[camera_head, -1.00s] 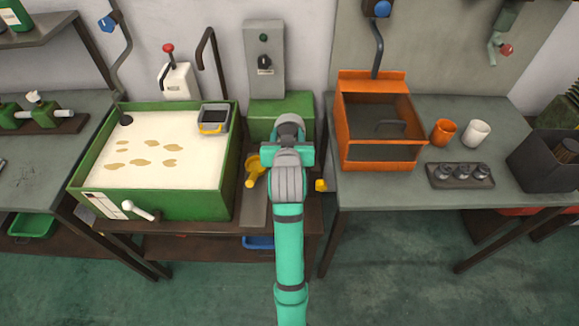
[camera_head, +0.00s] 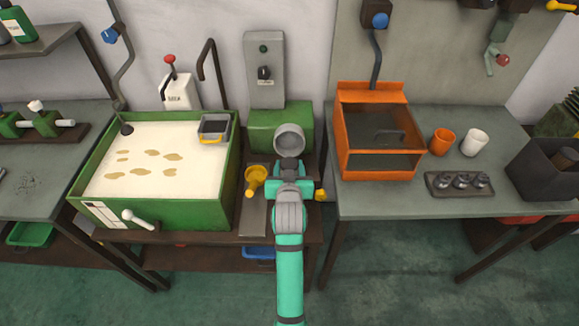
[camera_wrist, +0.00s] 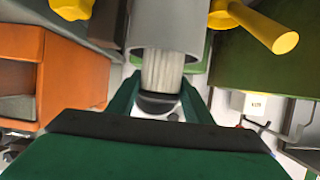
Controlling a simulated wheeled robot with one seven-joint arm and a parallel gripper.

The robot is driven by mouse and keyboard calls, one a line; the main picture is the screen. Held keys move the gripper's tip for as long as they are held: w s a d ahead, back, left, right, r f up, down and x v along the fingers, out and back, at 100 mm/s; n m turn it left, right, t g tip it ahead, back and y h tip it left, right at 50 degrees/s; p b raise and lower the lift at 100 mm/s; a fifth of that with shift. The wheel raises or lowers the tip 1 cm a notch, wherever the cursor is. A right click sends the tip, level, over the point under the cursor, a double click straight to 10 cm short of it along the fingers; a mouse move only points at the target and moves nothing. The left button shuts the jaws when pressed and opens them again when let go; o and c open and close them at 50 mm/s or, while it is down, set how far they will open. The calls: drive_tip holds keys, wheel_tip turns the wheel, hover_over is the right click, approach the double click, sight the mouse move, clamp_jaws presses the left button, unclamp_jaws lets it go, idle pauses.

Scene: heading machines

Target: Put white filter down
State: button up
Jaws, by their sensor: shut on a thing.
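The white filter (camera_wrist: 161,70) shows in the wrist view as a pale pleated cylinder with a dark end cap. My gripper (camera_wrist: 159,97) is shut on it near the cap, one green finger on each side. Its other end is hidden in or behind a grey cylinder (camera_wrist: 166,35). In the head view, my gripper (camera_head: 290,170) is in front of a round grey cup (camera_head: 289,138) with its mouth showing. The filter cannot be made out there.
A yellow funnel-like part (camera_head: 255,178) is close left of my gripper, and a small yellow knob (camera_head: 320,195) is to the right. A green sand-filled bin (camera_head: 150,160) stands left. An orange box (camera_head: 375,165) is on the right bench (camera_head: 380,200), with bare room in front.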

drive_tip(key=shift+f, duration=0.55)
drive_tip(key=shift+d, duration=0.1)
drive_tip(key=o, duration=1.1)
drive_tip(key=shift+r, duration=0.1)
